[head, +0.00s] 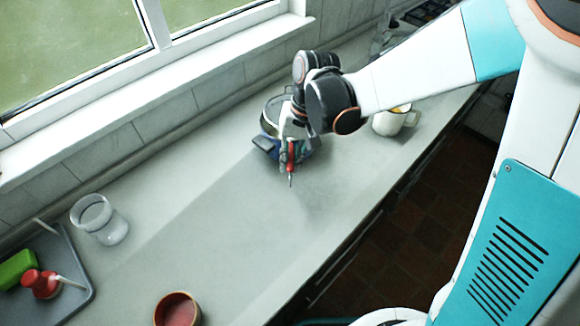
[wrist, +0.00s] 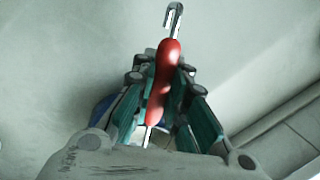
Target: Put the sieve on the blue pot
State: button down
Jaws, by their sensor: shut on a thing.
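The blue pot (head: 266,146) stands on the counter in the head view, partly hidden behind my arm and gripper. My gripper (head: 290,147) is beside and over the pot's near side. It is shut on the red handle of the sieve (head: 291,162), whose metal end points toward the front of the counter. In the wrist view the red handle (wrist: 164,75) lies between the teal finger pads of my gripper (wrist: 160,105). A round metal rim shows above the pot; I cannot tell whether the sieve touches the pot. A bit of blue shows left of the fingers in the wrist view.
A white mug (head: 393,121) stands right of the pot, near the counter edge. The counter's middle is clear.

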jog(key=shift+d+b+x, duration=0.25)
jog(key=shift+b+x, duration=0.35)
jog(key=shift+x, duration=0.65)
jog(key=shift+w+f, duration=0.15)
jog(key=shift+f, duration=0.15)
jog(key=c, duration=1.6)
grip_release()
jog(key=s+p+v, duration=0.1)
jog(key=p+v, duration=0.2)
jog(key=v, duration=0.9)
jog(key=shift+w+r, duration=0.25)
jog(key=shift+w, duration=0.15)
